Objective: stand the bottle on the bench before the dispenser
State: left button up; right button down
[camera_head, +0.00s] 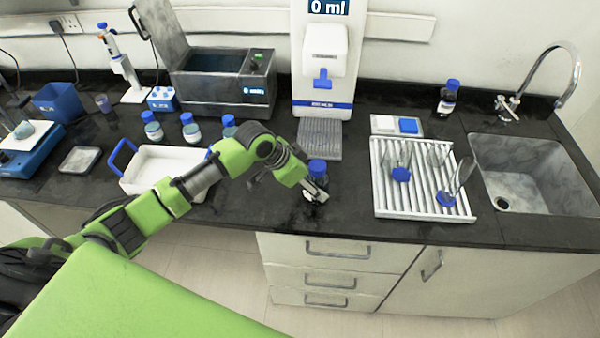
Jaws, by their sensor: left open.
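A bottle with a blue cap (317,168) and a dark body stands upright on the black bench (350,212), just in front of the dispenser's grey ribbed tray. The white dispenser (323,95) stands at the back with a blue lever and a "0 ml" display. My left gripper (314,193) reaches in from the left and is open at the bottle's lower front. Its fingers partly hide the bottle's body, and I cannot tell whether they touch it. My right gripper is out of view.
Several blue-capped bottles (190,128) stand left of the dispenser, behind a white tray with blue handles (165,163). A drying rack with glassware (420,205) and a sink (535,175) are on the right.

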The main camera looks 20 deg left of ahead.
pick_arm(q)
jog(key=b+v, duration=0.1)
jog(key=v, duration=0.8)
jog(key=shift+r+b, duration=0.35)
jog(key=shift+b, duration=0.05)
jog(key=shift+s+a, duration=0.1)
jog(key=shift+s, duration=0.05)
